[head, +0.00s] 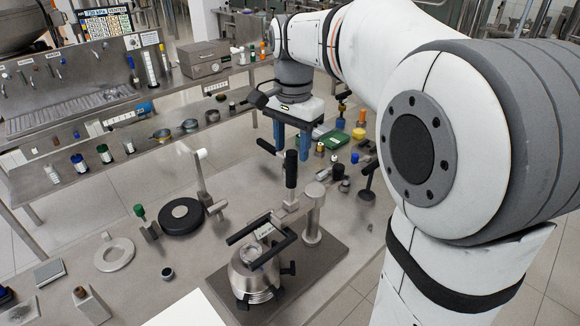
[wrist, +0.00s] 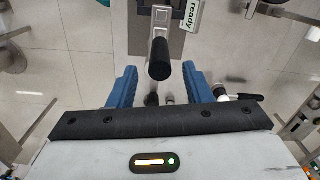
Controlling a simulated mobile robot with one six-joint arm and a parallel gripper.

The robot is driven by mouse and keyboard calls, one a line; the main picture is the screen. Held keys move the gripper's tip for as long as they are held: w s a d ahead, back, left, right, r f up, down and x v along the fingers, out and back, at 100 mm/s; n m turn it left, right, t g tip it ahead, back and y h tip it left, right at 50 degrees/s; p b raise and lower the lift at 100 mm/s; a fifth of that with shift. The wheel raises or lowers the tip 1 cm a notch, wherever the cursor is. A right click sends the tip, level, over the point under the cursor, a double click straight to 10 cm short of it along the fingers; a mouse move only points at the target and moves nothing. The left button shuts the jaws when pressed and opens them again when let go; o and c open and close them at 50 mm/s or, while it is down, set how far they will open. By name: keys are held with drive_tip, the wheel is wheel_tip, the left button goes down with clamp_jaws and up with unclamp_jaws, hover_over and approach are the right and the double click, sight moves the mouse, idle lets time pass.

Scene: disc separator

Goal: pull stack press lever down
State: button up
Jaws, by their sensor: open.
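The stack press stands on a dark base plate (head: 328,252) at lower centre of the head view, with a metal pot (head: 250,282) and a column (head: 313,222). Its lever has a black cylindrical grip (head: 291,174) that stands roughly upright. My gripper (head: 292,153) is above the press, pointing down, with its blue fingers apart. The grip's top is level with the fingertips and appears between them. In the wrist view the black grip (wrist: 159,60) lies between the two open blue fingers (wrist: 158,76), with visible space on both sides.
A black disc (head: 181,216) and a post with a white knob (head: 200,170) stand left of the press. A green box (head: 331,139) and small bottles sit behind my gripper. A shelf with jars (head: 104,153) runs along the left. In the wrist view a "ready" label (wrist: 193,14) shows.

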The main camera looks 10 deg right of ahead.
sight(291, 170)
wheel_tip(291, 170, down, 7)
drive_tip(key=shift+w+r+p, duration=0.1)
drive_tip(key=shift+p, duration=0.3)
drive_tip(key=shift+c, duration=0.5)
clamp_jaws()
